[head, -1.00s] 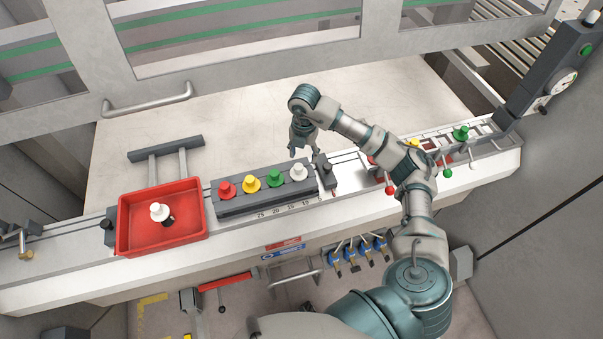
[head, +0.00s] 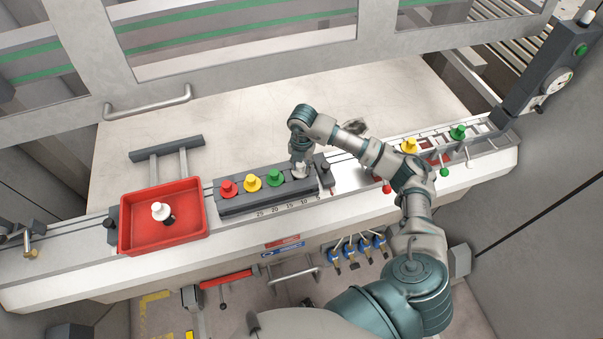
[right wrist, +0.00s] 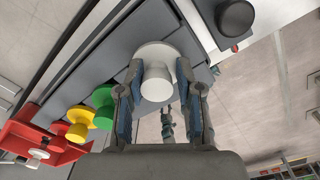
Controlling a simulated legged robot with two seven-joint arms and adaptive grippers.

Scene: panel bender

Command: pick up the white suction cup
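A white suction cup (right wrist: 156,80) sits at the right end of a dark grey rack (head: 240,206), beside a green, a yellow and a red one. In the right wrist view my right gripper (right wrist: 157,76) has one finger on each side of the cup's narrower upper part. The fingers are apart, with a small gap to the cup on each side. Another white suction cup (head: 160,210) lies in the red tray (head: 128,246). My left gripper is not in view.
Green (head: 275,177), yellow (head: 252,183) and red (head: 229,188) cups stand left of the gripper. A dark block with a knob (head: 323,170) is close on its right. More coloured pieces stand at the right end of the beam.

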